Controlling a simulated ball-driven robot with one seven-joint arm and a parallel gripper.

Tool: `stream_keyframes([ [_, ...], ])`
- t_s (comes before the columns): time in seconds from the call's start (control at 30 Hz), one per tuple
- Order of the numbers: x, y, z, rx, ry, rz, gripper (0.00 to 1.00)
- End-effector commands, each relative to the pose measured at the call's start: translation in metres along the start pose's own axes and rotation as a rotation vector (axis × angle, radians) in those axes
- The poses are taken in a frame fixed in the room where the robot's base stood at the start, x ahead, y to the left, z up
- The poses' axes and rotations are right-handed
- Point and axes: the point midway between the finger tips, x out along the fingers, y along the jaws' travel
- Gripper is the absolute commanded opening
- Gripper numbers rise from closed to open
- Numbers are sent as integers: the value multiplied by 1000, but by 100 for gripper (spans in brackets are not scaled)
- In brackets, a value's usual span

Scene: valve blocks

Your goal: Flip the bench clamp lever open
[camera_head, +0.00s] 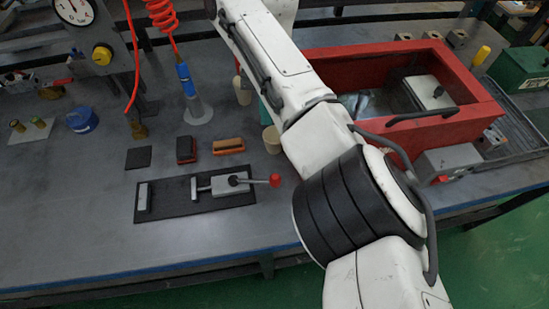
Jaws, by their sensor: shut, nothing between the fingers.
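The bench clamp (230,184) is a grey metal body on a long black base plate (175,208) near the front of the bench. Its thin lever sticks out to the right and ends in a red knob (275,181). The lever appears to lie low, roughly in line with the clamp body. A grey jaw block (144,197) stands at the plate's left end, apart from the clamp. My white arm crosses the picture to the right of the knob and runs out at the top. My gripper is out of view.
Two small blocks, dark (186,149) and orange (228,146), and a black pad (138,157) lie behind the plate. A red box (330,62) stands at the right, partly behind my arm. A red coiled hose (162,20) hangs above. Bench front left is clear.

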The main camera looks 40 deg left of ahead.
Motion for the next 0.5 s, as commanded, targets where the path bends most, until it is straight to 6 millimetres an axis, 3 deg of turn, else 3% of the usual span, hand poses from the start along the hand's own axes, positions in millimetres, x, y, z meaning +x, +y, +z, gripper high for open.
stream_keyframes([
  [0.5, 8, -1, 0, -1, 1, 0, 0],
])
